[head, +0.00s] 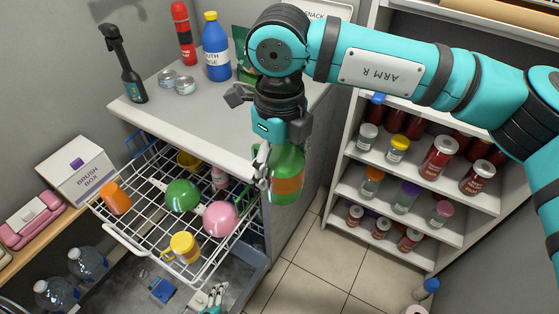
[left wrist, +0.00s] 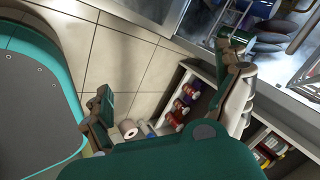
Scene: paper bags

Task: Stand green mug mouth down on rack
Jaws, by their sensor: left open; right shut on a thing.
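My right gripper (head: 262,168) is shut at the left side of a green vessel with an orange band (head: 286,182), which I take for the green mug. It hangs upright in the air beside the counter's front corner, right of the rack. Its mouth and handle are hidden or unclear. The white wire rack (head: 135,238) is pulled out below the counter.
The rack holds an orange mug (head: 115,198), a green dome-shaped piece (head: 183,196), a pink dome (head: 220,218), a yellow mug (head: 184,247) and another yellow piece (head: 188,160). Bare wires show between them. Jar shelves (head: 400,217) stand right; bottles stand on the counter (head: 200,115).

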